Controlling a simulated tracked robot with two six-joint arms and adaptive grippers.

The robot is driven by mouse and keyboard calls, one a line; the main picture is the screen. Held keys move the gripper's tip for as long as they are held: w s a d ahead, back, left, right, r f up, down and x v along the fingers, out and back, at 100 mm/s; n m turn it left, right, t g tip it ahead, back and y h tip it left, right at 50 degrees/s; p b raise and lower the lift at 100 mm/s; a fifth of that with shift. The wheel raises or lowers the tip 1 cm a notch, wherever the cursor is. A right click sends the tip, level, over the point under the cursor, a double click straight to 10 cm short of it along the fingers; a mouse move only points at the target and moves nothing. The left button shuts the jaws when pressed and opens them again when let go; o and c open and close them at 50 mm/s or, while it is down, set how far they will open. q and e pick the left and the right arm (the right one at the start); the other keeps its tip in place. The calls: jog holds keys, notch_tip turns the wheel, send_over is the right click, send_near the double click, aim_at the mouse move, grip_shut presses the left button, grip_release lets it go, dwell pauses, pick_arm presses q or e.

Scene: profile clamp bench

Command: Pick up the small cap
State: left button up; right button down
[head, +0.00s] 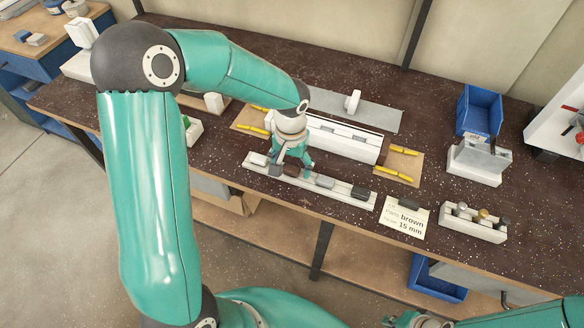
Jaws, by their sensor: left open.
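A long pale rail (343,193) near the front edge of the bench holds several small blocks, grey and dark. They may be caps; I cannot tell for sure which one is the small cap. My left gripper (288,166) is open and points down over the left half of the rail, close to a brown block (292,170). Its fingers partly hide the blocks there, and I cannot tell whether they touch. My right gripper (410,321) shows only partly at the bottom edge, away from the rail; its jaws are unclear.
A white profile (340,140) lies behind the rail on a board with yellow strips (394,174). A card (404,218) reads brown, 15 mm. A block with several knobs (473,222), a grey-topped white fixture (478,162) and a blue bin (479,110) stand at right.

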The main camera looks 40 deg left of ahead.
pick_arm(q)
jog(key=shift+f, duration=0.45)
jog(key=shift+c, duration=0.2)
jog(key=c, duration=0.8)
jog(key=shift+r, duration=0.15)
